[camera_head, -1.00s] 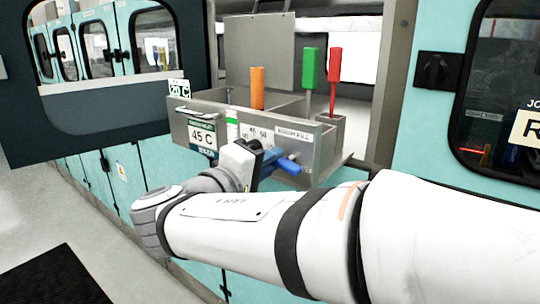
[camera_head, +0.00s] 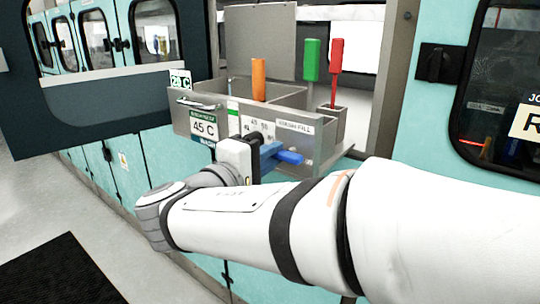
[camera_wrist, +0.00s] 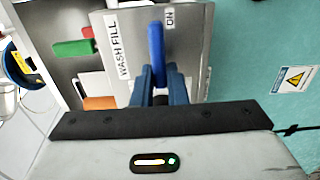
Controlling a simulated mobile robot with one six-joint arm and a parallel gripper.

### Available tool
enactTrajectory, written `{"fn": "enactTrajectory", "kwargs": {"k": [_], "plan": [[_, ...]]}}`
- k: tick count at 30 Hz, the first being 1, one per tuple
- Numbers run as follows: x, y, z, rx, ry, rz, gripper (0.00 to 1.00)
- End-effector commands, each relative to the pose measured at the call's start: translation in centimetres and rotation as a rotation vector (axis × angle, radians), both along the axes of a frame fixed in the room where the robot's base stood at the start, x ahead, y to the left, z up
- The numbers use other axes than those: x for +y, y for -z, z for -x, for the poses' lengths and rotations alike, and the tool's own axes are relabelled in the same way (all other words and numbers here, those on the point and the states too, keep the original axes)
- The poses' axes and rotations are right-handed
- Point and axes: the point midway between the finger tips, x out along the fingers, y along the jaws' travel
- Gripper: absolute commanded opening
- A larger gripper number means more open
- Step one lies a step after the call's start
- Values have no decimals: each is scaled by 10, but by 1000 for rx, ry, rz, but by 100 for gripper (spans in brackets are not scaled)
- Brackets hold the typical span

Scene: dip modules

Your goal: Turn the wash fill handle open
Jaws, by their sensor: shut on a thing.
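The wash fill handle (camera_head: 289,157) is a blue lever on the front of the grey metal tank (camera_head: 316,140), below a WASH FILL label (camera_head: 294,127). In the head view it points right and slightly down. In the wrist view the blue handle (camera_wrist: 156,45) runs upward, between the WASH FILL label (camera_wrist: 118,45) and a small ON label (camera_wrist: 169,17) beside its far end. My gripper (camera_head: 268,155) is shut on the handle; its blue fingers (camera_wrist: 160,84) sit either side of the lever's near part. The fingers hide the handle's pivot.
Orange (camera_head: 259,79), green (camera_head: 311,60) and red (camera_head: 336,62) upright handles stand in and beside the tank. A 45 C sign (camera_head: 204,127) is on the tank front. Teal cabinets (camera_head: 128,165) run along the left. Floor at the left is clear around a black mat (camera_head: 50,274).

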Motion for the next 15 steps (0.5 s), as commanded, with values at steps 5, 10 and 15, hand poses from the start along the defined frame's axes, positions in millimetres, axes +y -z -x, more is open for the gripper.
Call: {"fn": "enactTrajectory", "kwargs": {"k": [5,10,15], "plan": [[0,1,0,2,1,1,26],[0,0,0,1,1,0,35],[0,0,0,0,1,0,35]]}}
